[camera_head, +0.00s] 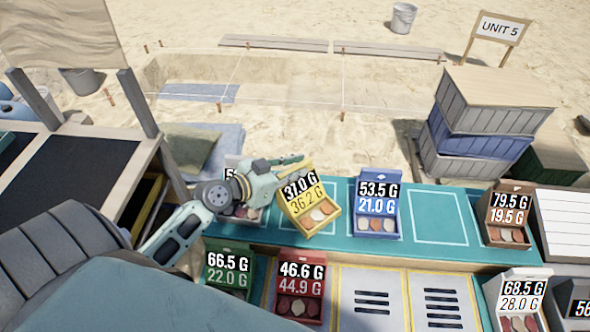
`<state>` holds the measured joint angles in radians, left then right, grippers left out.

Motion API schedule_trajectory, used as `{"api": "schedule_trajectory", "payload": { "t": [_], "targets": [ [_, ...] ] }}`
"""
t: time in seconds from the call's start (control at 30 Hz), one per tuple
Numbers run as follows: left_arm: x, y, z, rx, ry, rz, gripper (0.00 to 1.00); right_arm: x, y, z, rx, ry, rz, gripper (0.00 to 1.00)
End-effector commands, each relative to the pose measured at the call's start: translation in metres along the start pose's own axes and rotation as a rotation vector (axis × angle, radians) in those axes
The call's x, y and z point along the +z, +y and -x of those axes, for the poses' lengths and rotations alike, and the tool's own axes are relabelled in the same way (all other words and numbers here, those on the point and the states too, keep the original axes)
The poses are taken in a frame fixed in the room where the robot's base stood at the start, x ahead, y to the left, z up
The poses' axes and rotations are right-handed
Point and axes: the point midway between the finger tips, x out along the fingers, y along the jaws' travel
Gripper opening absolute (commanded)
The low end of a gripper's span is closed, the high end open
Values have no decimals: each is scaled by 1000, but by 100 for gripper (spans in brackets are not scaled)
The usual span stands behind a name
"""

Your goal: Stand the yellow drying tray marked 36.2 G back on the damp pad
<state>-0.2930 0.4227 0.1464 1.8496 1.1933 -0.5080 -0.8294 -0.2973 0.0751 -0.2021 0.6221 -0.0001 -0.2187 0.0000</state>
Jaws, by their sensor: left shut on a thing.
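The yellow drying tray (316,221) is marked 31.0 G above 36.2 G and holds several pale and reddish pieces. It is tilted relative to the other trays, over the teal mat (340,190). My left gripper (292,161) is shut on its upper edge; the exact contact is small and partly hidden. I cannot tell whether the tray's bottom touches the mat. The mat has white outlined squares, one of them empty to the right. No surface is labelled as the damp pad, so I cannot tell which it is. My right gripper is not in view.
A blue tray (377,222) stands right of the yellow one; a grey tray (240,212) is partly behind my arm. Green (228,283) and red (300,306) trays stand in front, beside slotted grey panels (372,312). A brown tray (508,234) and stacked crates (480,130) are right.

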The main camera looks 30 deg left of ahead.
Motion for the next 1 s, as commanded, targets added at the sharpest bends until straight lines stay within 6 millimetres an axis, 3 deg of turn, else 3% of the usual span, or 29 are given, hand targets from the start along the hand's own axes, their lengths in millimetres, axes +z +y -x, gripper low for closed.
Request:
{"api": "schedule_trajectory", "payload": {
  "t": [0.07,0.1,0.33,0.73,1.0],
  "targets": [
    [1,0,-1,-1,3,0,0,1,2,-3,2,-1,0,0],
    [1,0,-1,-1,3,0,14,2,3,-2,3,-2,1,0],
    [1,0,0,-1,2,0,34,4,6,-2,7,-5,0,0],
    [3,0,4,-1,-3,-1,35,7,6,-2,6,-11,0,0],
    [4,0,47,0,-6,-1,35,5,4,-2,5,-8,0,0]
  ]
}}
